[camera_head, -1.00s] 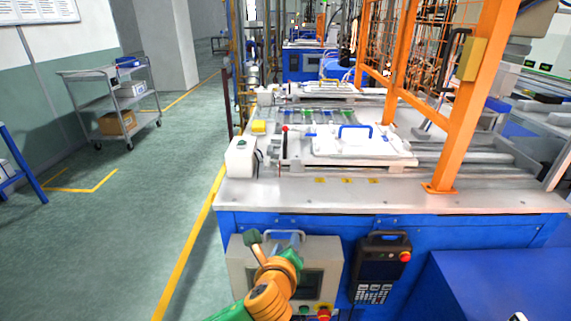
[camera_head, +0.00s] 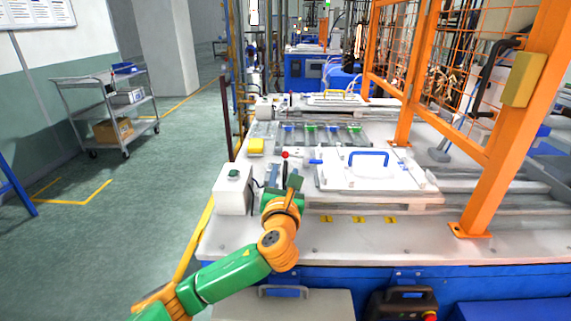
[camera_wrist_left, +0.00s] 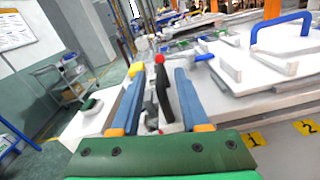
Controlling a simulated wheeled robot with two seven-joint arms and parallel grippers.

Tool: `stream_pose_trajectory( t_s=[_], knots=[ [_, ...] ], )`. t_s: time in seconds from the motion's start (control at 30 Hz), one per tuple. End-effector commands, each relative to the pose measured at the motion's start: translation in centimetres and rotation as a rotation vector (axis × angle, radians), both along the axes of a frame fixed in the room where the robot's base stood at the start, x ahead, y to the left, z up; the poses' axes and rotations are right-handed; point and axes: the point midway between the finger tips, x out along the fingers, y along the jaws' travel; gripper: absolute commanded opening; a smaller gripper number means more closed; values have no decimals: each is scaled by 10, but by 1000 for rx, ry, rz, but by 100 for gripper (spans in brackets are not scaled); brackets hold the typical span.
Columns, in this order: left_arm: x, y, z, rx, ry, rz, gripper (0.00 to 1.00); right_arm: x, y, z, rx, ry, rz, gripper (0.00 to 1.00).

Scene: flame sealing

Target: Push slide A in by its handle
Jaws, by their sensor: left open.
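A white slide (camera_head: 345,182) with a blue handle (camera_head: 368,157) lies on the near part of the machine table; I read no letter on it. The blue handle also shows upright in the left wrist view (camera_wrist_left: 282,30), to the right of my fingers. My left gripper (camera_head: 294,183) is over the table's near edge, left of this slide and apart from its handle. In the left wrist view its blue-grey fingers (camera_wrist_left: 158,88) are spread, with a black lever and red knob (camera_wrist_left: 160,60) seen between them; contact cannot be told. My right gripper is not in view.
A white box with a green button (camera_head: 233,188) stands left of my gripper. An orange post (camera_head: 512,130) and mesh fence rise at the right.

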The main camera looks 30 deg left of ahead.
Motion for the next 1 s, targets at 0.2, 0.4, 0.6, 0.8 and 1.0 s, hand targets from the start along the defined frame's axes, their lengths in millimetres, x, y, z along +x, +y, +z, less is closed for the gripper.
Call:
stream_pose_trajectory(
  t_s=[0.2,0.4,0.6,0.8,1.0],
  knots=[
    [24,16,1,-2,-1,2,45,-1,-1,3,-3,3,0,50],
    [29,18,0,-3,-2,0,45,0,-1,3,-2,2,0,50],
    [29,18,0,-3,-1,-1,23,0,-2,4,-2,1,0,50],
    [29,18,0,-3,-1,0,0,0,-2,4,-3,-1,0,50],
    [29,18,0,-2,0,0,0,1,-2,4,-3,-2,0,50]
  ],
)
